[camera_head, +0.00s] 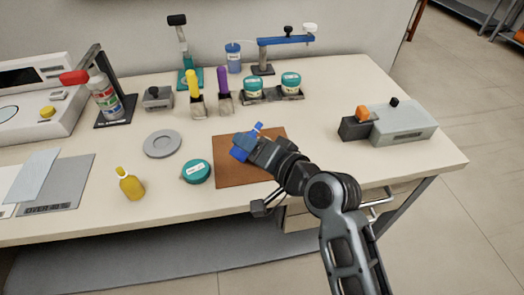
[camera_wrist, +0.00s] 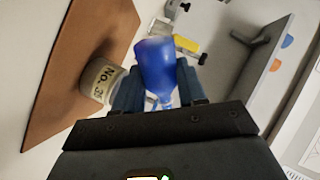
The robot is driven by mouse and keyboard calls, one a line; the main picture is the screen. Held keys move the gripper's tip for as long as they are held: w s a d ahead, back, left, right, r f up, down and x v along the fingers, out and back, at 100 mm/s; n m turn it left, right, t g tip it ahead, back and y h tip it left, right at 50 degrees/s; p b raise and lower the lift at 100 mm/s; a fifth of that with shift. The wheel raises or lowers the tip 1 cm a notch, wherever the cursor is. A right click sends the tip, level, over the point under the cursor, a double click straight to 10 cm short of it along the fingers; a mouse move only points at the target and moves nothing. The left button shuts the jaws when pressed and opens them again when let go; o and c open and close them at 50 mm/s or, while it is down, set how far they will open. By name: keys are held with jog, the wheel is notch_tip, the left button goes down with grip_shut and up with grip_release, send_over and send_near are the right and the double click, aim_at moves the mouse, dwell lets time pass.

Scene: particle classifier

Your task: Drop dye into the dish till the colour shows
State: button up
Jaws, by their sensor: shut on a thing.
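My gripper (camera_head: 252,145) is shut on a blue dye bottle (camera_wrist: 158,65) above the tan mat (camera_head: 232,179). The bottle shows between the fingers in the wrist view, its narrow end toward the gripper. In the head view it is tilted, and my gripper partly covers it. A pale round container marked with a number (camera_wrist: 102,78) stands by the brown mat's edge in the wrist view, beside the left finger; its inside is not visible. A teal-lidded round piece with a white label (camera_head: 196,172) lies just left of the mat.
A yellow bottle (camera_head: 130,184) and a grey ring-shaped plate (camera_head: 162,144) stand to the left. Yellow (camera_head: 193,84) and purple (camera_head: 223,80) capped items, and a rack with two teal-lidded dishes (camera_head: 272,93), stand behind. A grey device (camera_head: 402,122) is at right. The table's front right is clear.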

jog(key=shift+r, duration=0.35)
jog(key=shift+r+n+t+b, duration=0.1)
jog(key=shift+n+t+b, duration=0.2)
jog(key=shift+n, duration=0.1)
jog(key=n+b, duration=0.2)
jog(key=shift+w+d+t+b, duration=0.2)
jog(key=shift+t+b, duration=0.1)
jog(key=shift+b, duration=0.1)
jog(key=n+b, duration=0.1)
jog(key=f+n+b, duration=0.1)
jog(key=shift+s+a+f+t+h+b, duration=0.2)
jog(key=shift+s+a+t+h+b, duration=0.1)
jog(key=shift+s+a+b, duration=0.05)
jog(key=shift+s+a+n+t+b, duration=0.3)
jog(key=shift+s+n+b, duration=0.1)
jog(key=shift+n+b, duration=0.45)
jog(key=b, duration=0.1)
jog(key=f+n+b, duration=0.1)
jog(key=b, duration=0.1)
jog(key=f+n+b, duration=0.1)
jog(key=shift+s+a+f+t, duration=0.15)
jog(key=shift+s+a+t, duration=0.15)
jog(key=shift+s, duration=0.1)
jog(key=shift+s+a+f+n+b, duration=0.2)
jog(key=shift+f+n+b, duration=0.15)
jog(key=shift+n+b, duration=0.55)
jog(key=shift+m, duration=0.25)
